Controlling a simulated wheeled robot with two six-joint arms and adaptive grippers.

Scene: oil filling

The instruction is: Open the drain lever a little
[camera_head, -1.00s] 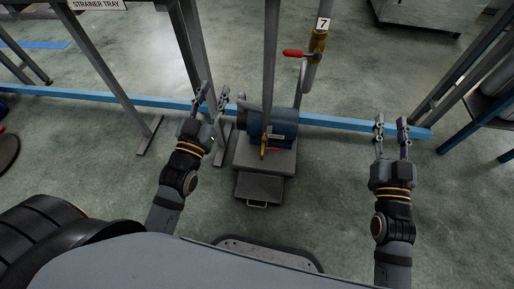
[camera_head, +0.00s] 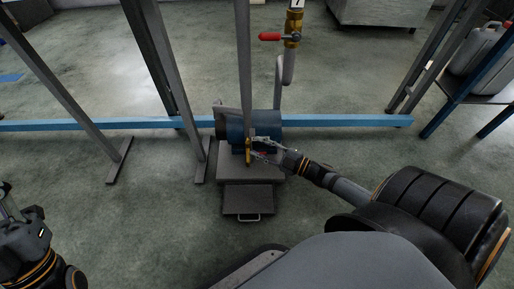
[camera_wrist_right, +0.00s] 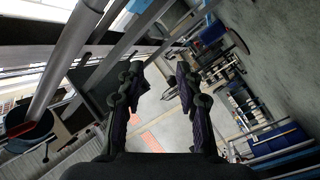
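A brass drain valve (camera_head: 249,151) stands in front of the blue pump or tank body (camera_head: 268,127). A small red piece, probably the drain lever (camera_head: 264,153), shows beside it, partly hidden by my right gripper (camera_head: 260,147). The right gripper reaches in from the right with its fingertips close to the valve; I cannot tell whether they touch. In the right wrist view my right gripper (camera_wrist_right: 159,75) has its fingers apart, with no lever clearly visible between them. My left gripper (camera_head: 14,205) is at the lower left edge, partly cut off.
A grey upright post (camera_head: 243,70) stands right by the valve. A red-handled valve (camera_head: 270,37) sits on a pipe above. A blue floor beam (camera_head: 345,121) crosses behind, and a grey block with a drawer (camera_head: 248,199) is below. A rack with jugs (camera_head: 480,50) is at right.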

